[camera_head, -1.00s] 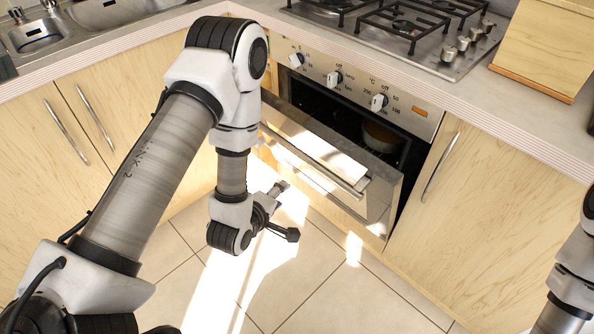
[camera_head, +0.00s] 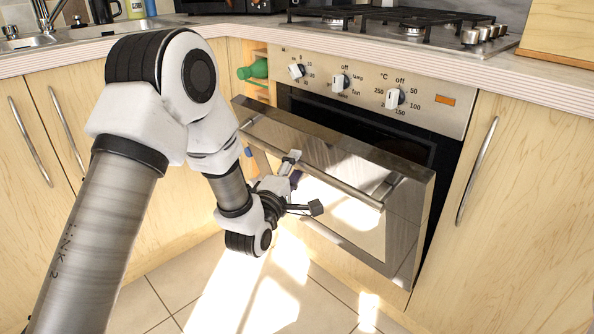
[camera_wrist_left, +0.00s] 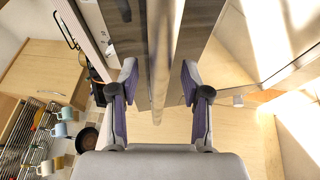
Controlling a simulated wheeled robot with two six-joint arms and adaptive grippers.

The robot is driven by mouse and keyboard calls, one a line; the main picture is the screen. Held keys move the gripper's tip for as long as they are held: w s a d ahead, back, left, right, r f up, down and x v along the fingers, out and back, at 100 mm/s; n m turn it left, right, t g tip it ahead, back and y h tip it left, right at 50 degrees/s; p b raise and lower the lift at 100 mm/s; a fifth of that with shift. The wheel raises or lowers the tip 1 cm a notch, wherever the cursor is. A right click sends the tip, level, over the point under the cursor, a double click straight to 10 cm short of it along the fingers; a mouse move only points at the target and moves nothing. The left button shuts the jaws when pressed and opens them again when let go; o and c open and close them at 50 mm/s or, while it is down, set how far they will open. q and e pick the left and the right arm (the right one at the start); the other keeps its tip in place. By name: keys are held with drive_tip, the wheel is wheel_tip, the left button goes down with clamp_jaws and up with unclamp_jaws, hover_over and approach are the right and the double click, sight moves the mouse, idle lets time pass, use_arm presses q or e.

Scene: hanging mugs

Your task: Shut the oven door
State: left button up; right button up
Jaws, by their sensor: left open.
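The oven door (camera_head: 405,225) is partly open, its top edge tilted out from the oven front (camera_head: 360,85). A dark gap shows behind it on the right side. A long metal handle (camera_head: 345,189) runs across the door's outer face. My left gripper (camera_head: 303,182) is at the left part of this handle, with its fingers spread. In the left wrist view the handle (camera_wrist_left: 160,95) runs between the two open fingers, with clear space on both sides. My right gripper is out of view.
Wooden cabinets stand on both sides, one with a curved metal handle (camera_head: 477,170). A green bottle (camera_head: 253,70) lies in a narrow rack left of the oven. Sunlit floor tiles (camera_head: 215,290) in front are clear. The wrist view shows hanging mugs (camera_wrist_left: 60,130) and a pan (camera_wrist_left: 87,139).

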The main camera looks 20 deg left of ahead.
sight(313, 143)
use_arm(q)
drive_tip(key=shift+w, duration=0.9)
clamp_jaws()
drive_tip(key=shift+m+g, duration=0.4)
drive_tip(key=shift+g, duration=0.5)
drive_tip(key=w+r+p, duration=0.1)
drive_tip(key=w+p, duration=0.1)
drive_tip(key=w+d+r+p, duration=0.1)
drive_tip(key=w+r+p, duration=0.1)
drive_tip(key=p, duration=0.1)
drive_tip(key=w+d+r+p, duration=0.1)
drive_tip(key=w+p, duration=0.1)
drive_tip(key=p, duration=0.1)
drive_tip(key=shift+w+d+r, duration=0.1)
drive_tip(key=shift+w+r, duration=0.05)
drive_tip(key=shift+g, duration=0.7)
drive_tip(key=w, duration=0.1)
drive_tip(key=w+d+p, duration=0.1)
drive_tip(key=w, duration=0.1)
drive_tip(key=w+p, duration=0.1)
drive_tip(key=shift+w+d+f, duration=0.3)
drive_tip(key=shift+w, duration=0.05)
unclamp_jaws()
drive_tip(key=shift+a, duration=0.1)
drive_tip(key=shift+s, duration=0.1)
